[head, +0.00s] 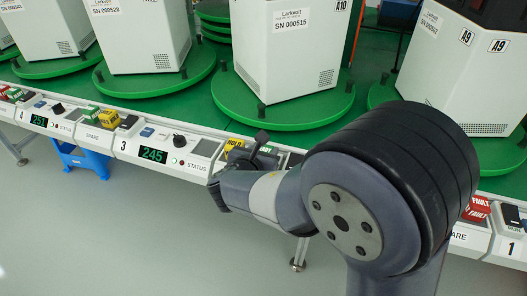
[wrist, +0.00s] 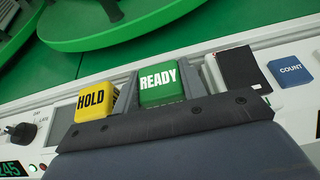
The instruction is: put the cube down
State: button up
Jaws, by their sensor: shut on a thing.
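The green READY cube (wrist: 160,87) is in the middle of the wrist view, behind the dark edge of my gripper. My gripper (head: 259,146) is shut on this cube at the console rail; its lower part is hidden. In the head view only a sliver of the green cube (head: 266,150) shows beside the dark fingers. A yellow HOLD cube (wrist: 95,102) is just left of it in the wrist view and also shows in the head view (head: 233,145). I cannot tell whether the green cube touches the rail.
The rail (head: 188,160) carries a 245 display (head: 153,155), a knob (head: 179,141) and other cubes. Green turntables (head: 285,110) with white machines stand behind.

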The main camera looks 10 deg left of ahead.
jog(key=shift+f, duration=0.15)
jog(key=o, duration=1)
jog(key=shift+r, duration=0.35)
jog(key=p+v, duration=0.2)
jog(key=v, duration=1)
jog(key=shift+f, duration=0.2)
